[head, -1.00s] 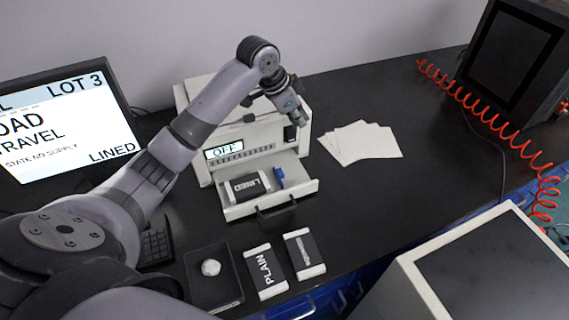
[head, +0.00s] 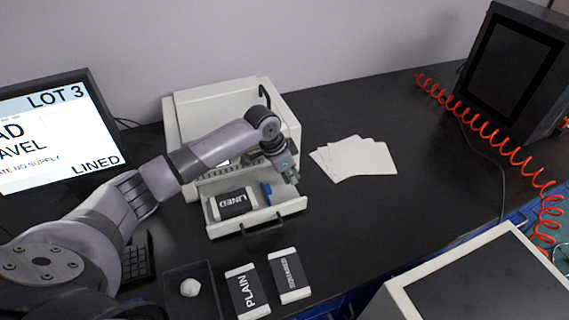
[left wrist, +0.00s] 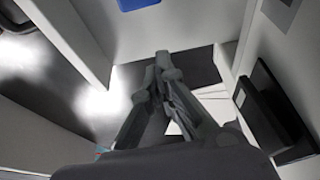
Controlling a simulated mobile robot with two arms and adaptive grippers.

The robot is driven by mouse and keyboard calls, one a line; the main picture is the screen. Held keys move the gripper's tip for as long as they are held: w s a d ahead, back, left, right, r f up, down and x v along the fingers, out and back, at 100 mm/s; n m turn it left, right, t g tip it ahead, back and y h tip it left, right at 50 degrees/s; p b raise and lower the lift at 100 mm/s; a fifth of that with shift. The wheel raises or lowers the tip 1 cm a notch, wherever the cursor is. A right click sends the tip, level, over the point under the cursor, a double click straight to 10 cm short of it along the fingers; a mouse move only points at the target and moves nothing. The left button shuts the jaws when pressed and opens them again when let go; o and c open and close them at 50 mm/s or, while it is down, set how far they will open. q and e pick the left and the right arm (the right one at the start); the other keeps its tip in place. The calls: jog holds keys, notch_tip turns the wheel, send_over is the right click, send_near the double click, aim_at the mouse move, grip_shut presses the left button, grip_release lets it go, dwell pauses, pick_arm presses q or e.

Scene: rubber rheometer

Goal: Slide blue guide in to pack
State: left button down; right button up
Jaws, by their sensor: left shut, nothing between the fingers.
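The blue guide (head: 267,190) stands in the open drawer (head: 292,207) of the white machine, to the right of the black-and-white pack marked LINED (head: 231,204). A gap shows between guide and pack. My left gripper (head: 294,181) is shut and empty, at the drawer's right side, to the right of the guide. Whether it touches the drawer is unclear. In the left wrist view, its closed fingertips (left wrist: 162,58) point toward the drawer, and part of the blue guide (left wrist: 138,4) shows at the top edge. My right gripper is not in view.
The PLAIN pack (head: 247,291) and another pack (head: 289,275) lie in front of the drawer. A dark tray (head: 207,305) holds a white lump (head: 190,287). White sheets (head: 360,158) lie to the right, with clear bench beyond. The drawer handle (head: 263,229) sticks out in front.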

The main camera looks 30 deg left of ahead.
aim_at(265, 189)
pick_arm(q)
jog(key=s+a+p, duration=0.1)
jog(key=s+a, duration=0.1)
jog(key=s, duration=0.1)
jog(key=shift+s+a+r, duration=0.1)
jog(key=shift+a, duration=0.3)
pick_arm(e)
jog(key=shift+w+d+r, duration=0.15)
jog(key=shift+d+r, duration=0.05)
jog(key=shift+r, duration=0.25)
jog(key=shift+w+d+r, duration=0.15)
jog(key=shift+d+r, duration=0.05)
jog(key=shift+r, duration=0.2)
pick_arm(q)
jog(key=s+a+p, duration=0.2)
jog(key=shift+s+a+r+p, duration=0.1)
jog(key=shift+s+a+p, duration=0.2)
jog(key=shift+s+p, duration=0.1)
jog(key=shift+s+a, duration=0.15)
jog(key=shift+s, duration=0.1)
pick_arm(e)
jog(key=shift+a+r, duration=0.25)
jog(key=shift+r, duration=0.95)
pick_arm(q)
jog(key=shift+w, duration=0.1)
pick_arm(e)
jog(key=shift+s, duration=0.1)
